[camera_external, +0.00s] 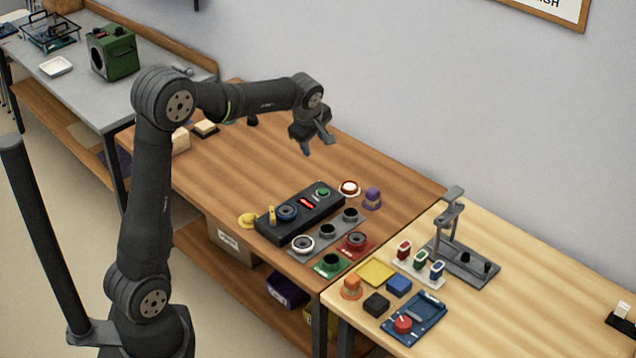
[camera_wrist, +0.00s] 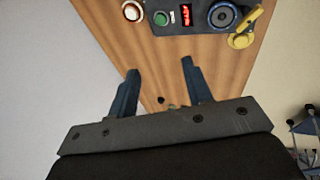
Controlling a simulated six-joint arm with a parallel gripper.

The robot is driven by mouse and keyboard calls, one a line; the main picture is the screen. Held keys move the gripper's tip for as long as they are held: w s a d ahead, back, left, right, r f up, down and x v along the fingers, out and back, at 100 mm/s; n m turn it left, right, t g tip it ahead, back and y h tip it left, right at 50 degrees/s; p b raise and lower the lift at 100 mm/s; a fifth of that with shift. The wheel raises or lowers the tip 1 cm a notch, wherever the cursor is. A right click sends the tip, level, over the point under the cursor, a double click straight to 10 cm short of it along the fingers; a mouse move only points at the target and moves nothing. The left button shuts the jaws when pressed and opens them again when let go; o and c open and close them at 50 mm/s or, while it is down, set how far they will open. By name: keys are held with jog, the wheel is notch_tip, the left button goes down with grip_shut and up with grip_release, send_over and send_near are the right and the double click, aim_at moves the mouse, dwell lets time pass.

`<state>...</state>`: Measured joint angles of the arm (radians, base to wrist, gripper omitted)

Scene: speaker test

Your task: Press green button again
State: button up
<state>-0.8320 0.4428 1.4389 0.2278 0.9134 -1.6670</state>
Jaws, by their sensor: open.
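The green button (camera_external: 323,192) is a round cap near the far right end of a black control box (camera_external: 283,226) on the brown table. It also shows in the wrist view (camera_wrist: 161,18) near the top, beside a red lit display (camera_wrist: 187,15). My gripper (camera_external: 317,147) hangs above the brown table, behind the box in the external view and clear of it. Its two fingers are apart and empty in the wrist view (camera_wrist: 160,82). The green button is in front of the fingertips there, with no contact.
A white round button (camera_external: 349,187) and a purple block (camera_external: 373,198) stand close to the green button. A grey plate with speaker-like rings (camera_external: 327,232) lies in front. Bare wood surrounds the box's back.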

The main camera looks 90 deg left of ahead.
grip_shut()
dwell(1.3)
